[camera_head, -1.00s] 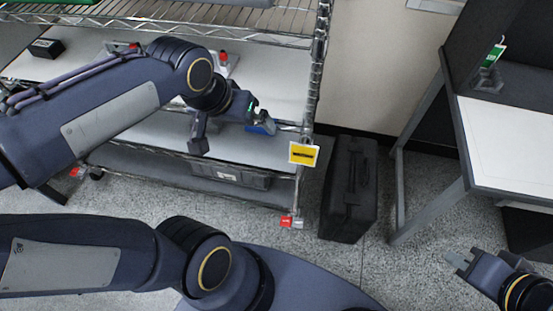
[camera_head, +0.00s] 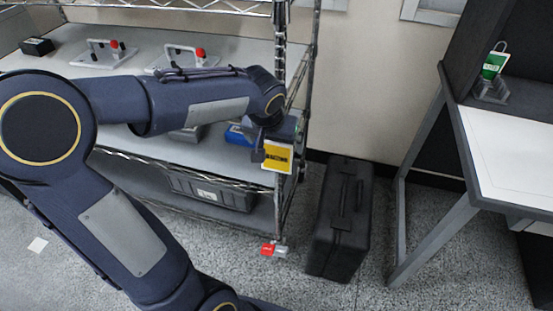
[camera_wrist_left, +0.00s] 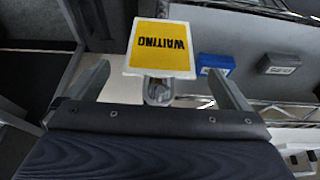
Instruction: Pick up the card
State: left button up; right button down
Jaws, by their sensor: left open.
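A yellow card with a white border (camera_head: 277,158) hangs at the front corner post of the wire shelf. In the left wrist view the yellow card (camera_wrist_left: 160,47) reads "WAITING" upside down, with a rounded metal piece just below it. My left gripper (camera_head: 268,146) is at the card in the head view, its fingers partly hidden by its own wrist. In the wrist view my left gripper (camera_wrist_left: 158,70) is open, one finger on each side of the card, with visible gaps. My right gripper is not in view.
The wire shelf (camera_head: 283,60) holds fixtures with red knobs (camera_head: 107,52), a blue box (camera_head: 238,134) and a dark bin (camera_head: 210,190). A black case (camera_head: 342,220) stands right of it.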

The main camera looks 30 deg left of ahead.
aim_at(276, 152)
pick_arm(q)
jog(key=shift+x, duration=1.15)
jog(key=c, duration=1.2)
jog(key=shift+r, duration=0.1)
jog(key=shift+c, duration=0.2)
